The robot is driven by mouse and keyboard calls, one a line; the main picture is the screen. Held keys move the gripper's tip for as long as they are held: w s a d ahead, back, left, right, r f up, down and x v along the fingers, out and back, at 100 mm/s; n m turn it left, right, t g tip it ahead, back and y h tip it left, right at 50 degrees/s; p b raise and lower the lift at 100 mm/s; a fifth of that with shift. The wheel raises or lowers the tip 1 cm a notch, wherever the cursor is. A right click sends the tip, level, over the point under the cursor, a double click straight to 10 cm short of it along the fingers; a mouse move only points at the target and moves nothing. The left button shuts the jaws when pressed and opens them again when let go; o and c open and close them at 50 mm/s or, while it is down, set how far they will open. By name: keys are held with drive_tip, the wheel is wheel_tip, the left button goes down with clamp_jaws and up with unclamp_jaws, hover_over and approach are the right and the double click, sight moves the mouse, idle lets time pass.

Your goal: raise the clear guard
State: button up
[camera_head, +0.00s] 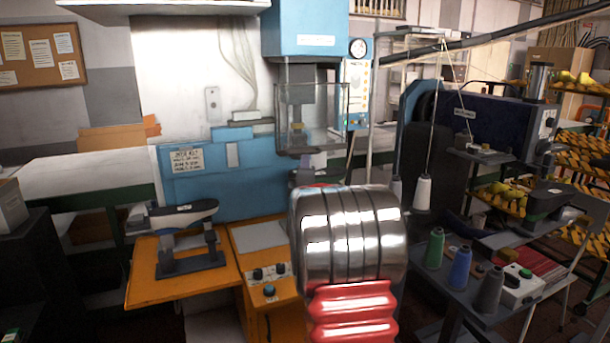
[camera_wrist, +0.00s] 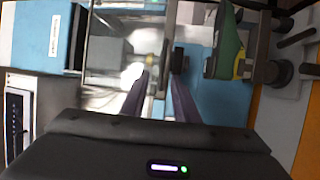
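The clear guard (camera_head: 335,105) is a see-through box hanging under the blue press head (camera_head: 308,32) in the head view. Its lower edge sits just above my gripper. In the wrist view the guard (camera_wrist: 112,45) fills the area left of and behind my fingers. My gripper (camera_wrist: 160,82) has two dark purple fingers that stand apart, pointing toward the guard's edge. I cannot tell whether they touch it or whether the edge lies between them. In the head view my silver and red arm hides most of my gripper.
A green shoe last (camera_wrist: 229,42) is mounted right of my fingers in the wrist view. In the head view, an orange table (camera_head: 150,280) with a dark stand is at left. A grey table with thread cones (camera_head: 461,266) stands at right, close to my arm. A control panel (camera_head: 357,85) is beside the guard.

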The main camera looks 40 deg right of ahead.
drive_tip(key=v, duration=0.3)
drive_tip(key=shift+a, duration=0.1)
drive_tip(key=shift+f, duration=0.1)
idle(0.6)
